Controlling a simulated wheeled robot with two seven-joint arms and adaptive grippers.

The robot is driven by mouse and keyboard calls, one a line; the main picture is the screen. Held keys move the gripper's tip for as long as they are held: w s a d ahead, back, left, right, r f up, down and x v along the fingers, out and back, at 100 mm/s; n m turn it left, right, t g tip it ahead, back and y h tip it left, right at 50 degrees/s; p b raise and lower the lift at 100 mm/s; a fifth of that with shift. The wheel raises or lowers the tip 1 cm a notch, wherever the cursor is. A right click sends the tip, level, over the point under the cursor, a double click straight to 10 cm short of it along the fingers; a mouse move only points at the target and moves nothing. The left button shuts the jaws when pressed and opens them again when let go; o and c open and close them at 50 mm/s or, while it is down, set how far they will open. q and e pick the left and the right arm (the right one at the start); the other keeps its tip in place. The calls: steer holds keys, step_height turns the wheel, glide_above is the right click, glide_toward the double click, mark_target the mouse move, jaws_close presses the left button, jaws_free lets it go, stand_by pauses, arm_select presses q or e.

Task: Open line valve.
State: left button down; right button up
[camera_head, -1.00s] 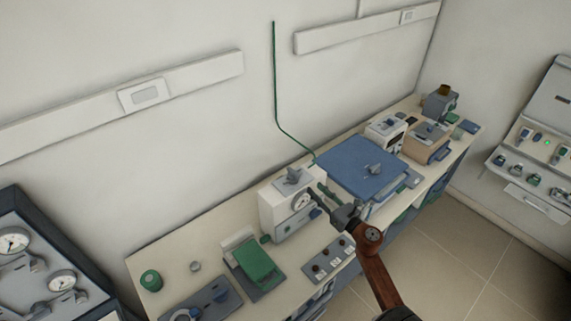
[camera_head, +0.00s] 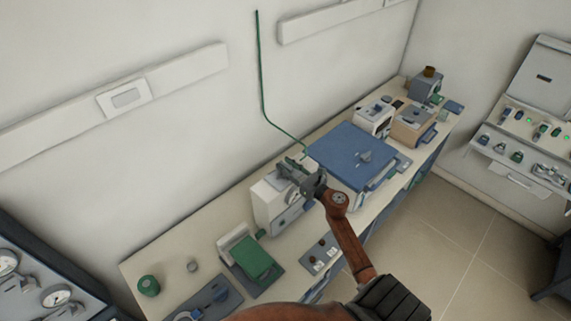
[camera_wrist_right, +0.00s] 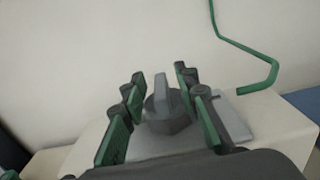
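The line valve appears to be the grey knob (camera_wrist_right: 165,108) with an upright fin, on a grey plate on top of a white box (camera_head: 268,205) with a gauge on its front. My right gripper (camera_head: 290,170) is over the top of this box and hides most of the knob in the head view. In the right wrist view the gripper (camera_wrist_right: 160,78) is open, with green and dark fingers on either side of the knob. A gap shows between the knob and the fingers. My left gripper is not in view.
A green pipe (camera_head: 262,85) runs down the wall behind the bench. A blue-topped unit (camera_head: 352,152) stands to the right of the white box. A green-topped device (camera_head: 252,258) and a small button panel (camera_head: 320,254) lie nearer. A gauge panel (camera_head: 40,285) stands at lower left.

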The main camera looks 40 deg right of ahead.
steer(key=shift+w, duration=0.2)
jaws_close()
stand_by(0.3)
